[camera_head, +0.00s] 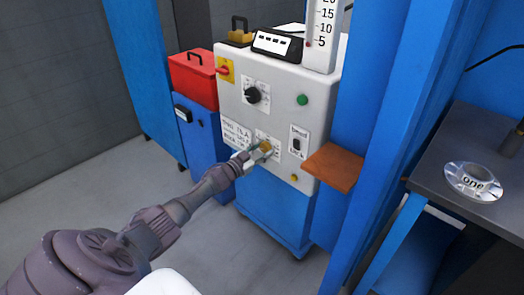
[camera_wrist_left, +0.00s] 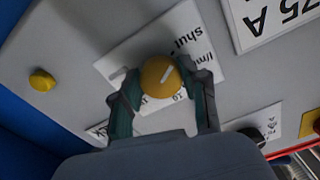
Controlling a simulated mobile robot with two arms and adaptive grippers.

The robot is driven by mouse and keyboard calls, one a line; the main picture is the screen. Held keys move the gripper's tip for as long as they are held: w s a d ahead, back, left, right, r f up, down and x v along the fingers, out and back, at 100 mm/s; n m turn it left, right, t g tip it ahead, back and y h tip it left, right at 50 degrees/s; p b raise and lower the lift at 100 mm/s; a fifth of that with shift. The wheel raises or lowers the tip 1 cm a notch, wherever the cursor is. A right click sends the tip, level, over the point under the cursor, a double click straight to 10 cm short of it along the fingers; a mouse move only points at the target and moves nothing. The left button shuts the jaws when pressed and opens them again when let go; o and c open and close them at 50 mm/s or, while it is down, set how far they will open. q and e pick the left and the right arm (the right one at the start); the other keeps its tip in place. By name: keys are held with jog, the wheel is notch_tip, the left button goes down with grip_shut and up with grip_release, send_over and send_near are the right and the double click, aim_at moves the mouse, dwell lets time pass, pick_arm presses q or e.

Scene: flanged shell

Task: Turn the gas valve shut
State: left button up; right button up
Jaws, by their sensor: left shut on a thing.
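The gas valve is a yellow round knob (camera_head: 266,146) low on the front of the grey panel (camera_head: 283,118). In the left wrist view the knob (camera_wrist_left: 157,79) has a white pointer line slanting to the upper right. Its white label (camera_wrist_left: 191,42) reads "shut" and "l/min" beyond the knob, and part of it is hidden by my fingers. My left gripper (camera_head: 258,151) reaches in from the lower left. In the left wrist view its fingers (camera_wrist_left: 162,84) are on either side of the knob, shut on it. My right gripper is not in view.
A black dial (camera_head: 253,95), green button (camera_head: 302,100), black switch (camera_head: 296,145) and small yellow button (camera_head: 294,178) share the panel. A brown shelf (camera_head: 334,167) juts out at its right. A red box (camera_head: 193,79) stands left. A dark table (camera_head: 440,135) is at right.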

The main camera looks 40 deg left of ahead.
pick_arm(q)
jog(key=o, duration=1.1)
jog(key=shift+f, duration=0.1)
jog(key=shift+o, duration=0.2)
jog(key=shift+s, duration=0.55)
jog(key=s+a, duration=0.1)
jog(key=s, duration=1)
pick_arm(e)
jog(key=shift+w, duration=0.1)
